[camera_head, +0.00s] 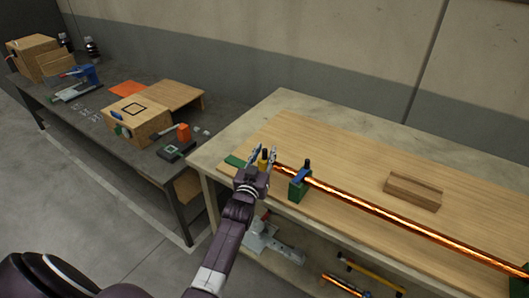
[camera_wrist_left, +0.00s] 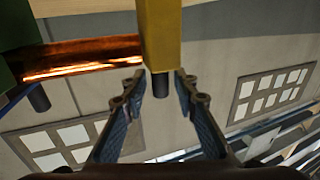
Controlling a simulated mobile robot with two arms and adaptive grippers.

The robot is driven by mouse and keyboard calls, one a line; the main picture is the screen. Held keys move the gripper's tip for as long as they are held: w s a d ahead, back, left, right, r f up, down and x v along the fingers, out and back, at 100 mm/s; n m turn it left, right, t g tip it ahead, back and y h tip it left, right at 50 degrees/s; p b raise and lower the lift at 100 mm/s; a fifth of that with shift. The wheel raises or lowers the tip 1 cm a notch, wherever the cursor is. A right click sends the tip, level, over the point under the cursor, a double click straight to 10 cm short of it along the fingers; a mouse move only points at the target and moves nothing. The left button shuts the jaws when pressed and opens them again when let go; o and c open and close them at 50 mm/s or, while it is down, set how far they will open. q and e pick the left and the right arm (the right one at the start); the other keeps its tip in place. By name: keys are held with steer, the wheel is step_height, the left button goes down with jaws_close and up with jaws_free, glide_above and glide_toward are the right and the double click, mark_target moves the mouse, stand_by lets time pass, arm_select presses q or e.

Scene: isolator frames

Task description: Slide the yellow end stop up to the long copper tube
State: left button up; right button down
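The yellow end stop (camera_head: 263,160) stands at the left end of the long copper tube (camera_head: 400,216). In the left wrist view the yellow end stop (camera_wrist_left: 160,35) hangs in from the top, with a dark peg below it. The copper tube (camera_wrist_left: 85,58) comes in from the left and its end lies right beside the stop; I cannot tell whether they touch. My right gripper is out of view.
A green clamp with a blue top (camera_head: 299,183) holds the tube near its left end. A wooden block (camera_head: 413,192) lies on the board behind the tube. A dark side table (camera_head: 90,115) with boxes and tools stands at left. Tools lie on the shelf below.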

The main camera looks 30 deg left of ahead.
arm_select(q)
steer(key=shift+s, duration=0.1)
steer(key=v, duration=1.2)
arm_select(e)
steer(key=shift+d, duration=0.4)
arm_select(q)
steer(key=shift+d, duration=0.1)
